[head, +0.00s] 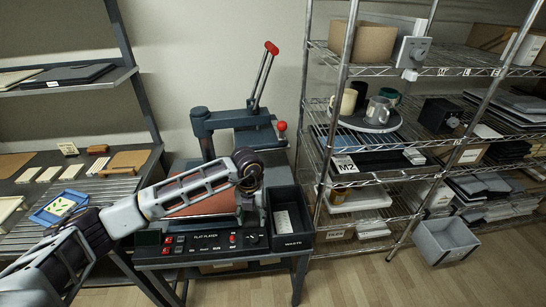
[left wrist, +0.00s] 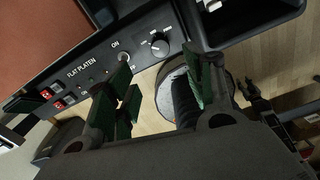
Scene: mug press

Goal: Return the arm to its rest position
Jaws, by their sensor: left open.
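My left arm reaches in from the left in the head view, across the front of a dark press (head: 235,118) with a red-tipped lever. My left gripper (head: 256,192) hangs over the right part of the press, partly hidden behind my own wrist. In the left wrist view its green-padded fingers (left wrist: 163,88) are spread apart with nothing between them. The control panel (head: 205,243) marked FLAT PLATEN lies close by; its knob also shows in the left wrist view (left wrist: 160,48). A reddish-brown platen (head: 205,195) is partly covered by my arm. My right gripper is out of view.
A black WASTE bin (head: 291,243) holding something pale adjoins the press on the right. A wire rack (head: 355,175) carries mugs on a round tray (head: 372,125). A side table (head: 110,187) at left holds a blue-framed picture (head: 60,207). A grey bin (head: 445,242) sits low at right.

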